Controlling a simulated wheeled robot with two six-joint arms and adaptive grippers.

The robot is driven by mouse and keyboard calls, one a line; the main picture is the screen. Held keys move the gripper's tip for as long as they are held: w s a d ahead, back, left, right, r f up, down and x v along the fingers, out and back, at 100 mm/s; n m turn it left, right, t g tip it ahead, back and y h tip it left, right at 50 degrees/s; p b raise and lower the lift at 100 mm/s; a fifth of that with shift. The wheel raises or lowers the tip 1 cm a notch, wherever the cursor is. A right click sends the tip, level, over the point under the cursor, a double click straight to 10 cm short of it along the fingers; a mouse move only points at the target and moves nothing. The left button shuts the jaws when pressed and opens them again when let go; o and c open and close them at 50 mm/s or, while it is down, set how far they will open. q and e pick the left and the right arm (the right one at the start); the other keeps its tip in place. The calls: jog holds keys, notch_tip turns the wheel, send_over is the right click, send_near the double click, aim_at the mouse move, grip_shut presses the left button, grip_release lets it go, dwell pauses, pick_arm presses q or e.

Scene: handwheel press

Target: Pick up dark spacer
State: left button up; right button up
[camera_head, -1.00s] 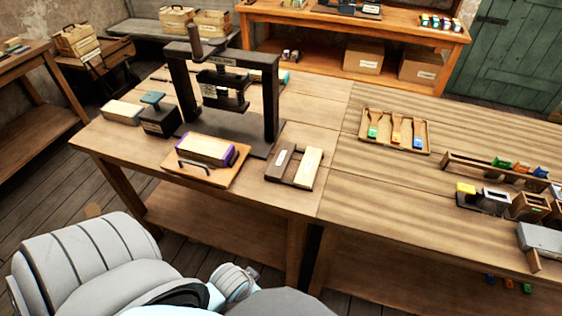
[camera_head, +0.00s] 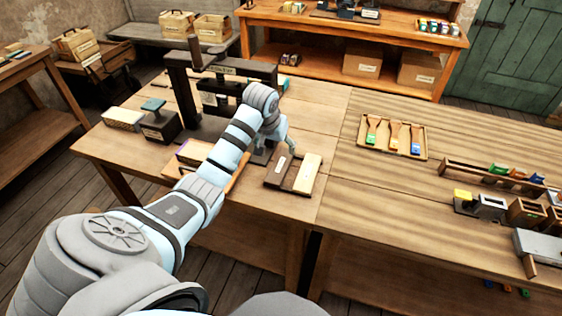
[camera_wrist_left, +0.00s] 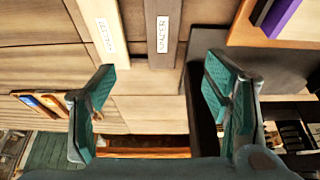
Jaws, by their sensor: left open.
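My right gripper is out of view.
A dark handwheel press (camera_head: 183,90) stands behind my arm. A wooden board with a purple-edged block (camera_head: 187,152) is left of the tray, partly hidden by my arm. A tray of brushes (camera_head: 367,150) lies to the right, with clear tabletop between.

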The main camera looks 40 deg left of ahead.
aim_at(281, 164)
pick_arm(q)
jog(key=b+x, duration=0.1)
jog(key=x, duration=0.5)
jog(key=b+x, duration=0.2)
jog(key=x, duration=0.5)
jog(key=shift+s+a+f, duration=0.15)
jog(key=shift+s, duration=0.05)
jog(key=c, duration=1.3)
